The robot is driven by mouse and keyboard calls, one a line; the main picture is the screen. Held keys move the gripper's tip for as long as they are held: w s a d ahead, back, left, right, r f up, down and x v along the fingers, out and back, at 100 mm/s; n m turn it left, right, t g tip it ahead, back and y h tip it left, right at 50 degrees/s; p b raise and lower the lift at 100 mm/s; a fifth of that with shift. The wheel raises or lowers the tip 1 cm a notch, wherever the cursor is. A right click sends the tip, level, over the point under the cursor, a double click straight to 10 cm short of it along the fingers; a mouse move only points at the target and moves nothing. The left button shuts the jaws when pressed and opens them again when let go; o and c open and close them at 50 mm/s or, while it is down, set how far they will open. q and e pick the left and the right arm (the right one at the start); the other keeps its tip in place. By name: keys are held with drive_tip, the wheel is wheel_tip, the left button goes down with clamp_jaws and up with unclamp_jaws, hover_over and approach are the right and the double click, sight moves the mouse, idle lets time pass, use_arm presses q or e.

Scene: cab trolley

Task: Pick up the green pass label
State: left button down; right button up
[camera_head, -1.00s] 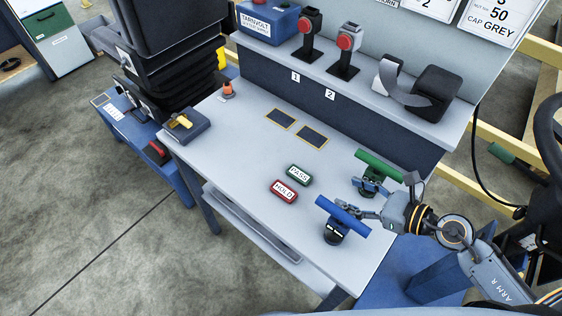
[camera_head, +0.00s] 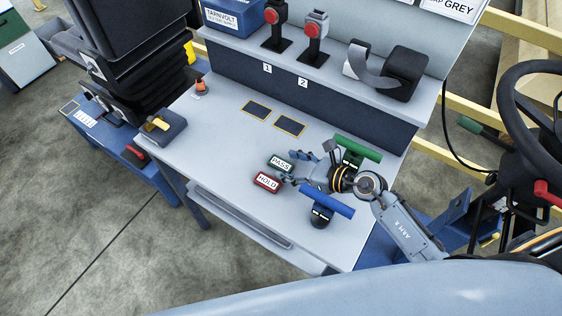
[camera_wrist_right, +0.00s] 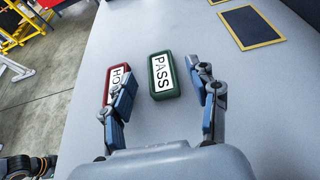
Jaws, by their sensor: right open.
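The green PASS label (camera_head: 280,163) is a small green-framed block with a white face, lying flat on the grey bench. In the right wrist view the PASS label (camera_wrist_right: 164,76) lies ahead of and between the open fingers. The red HOLD label (camera_head: 267,182) lies beside it; in the right wrist view the HOLD label (camera_wrist_right: 115,84) is partly covered by the left finger. My right gripper (camera_head: 290,168) is open and empty, low over the bench at the label's right side; its fingers show in the right wrist view (camera_wrist_right: 165,108). My left gripper is not in view.
A blue-topped stand (camera_head: 327,202) and a green-topped stand (camera_head: 357,149) are close to my right arm. Two dark framed pads (camera_head: 273,118) lie behind the labels. A shelf (camera_head: 320,75) with red-button devices runs along the back. The bench left of the labels is clear.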

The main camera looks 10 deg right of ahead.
drive_tip(key=shift+x, duration=1.1)
drive_tip(key=shift+c, duration=0.3)
drive_tip(key=c, duration=0.9)
drive_tip(key=shift+r, duration=0.15)
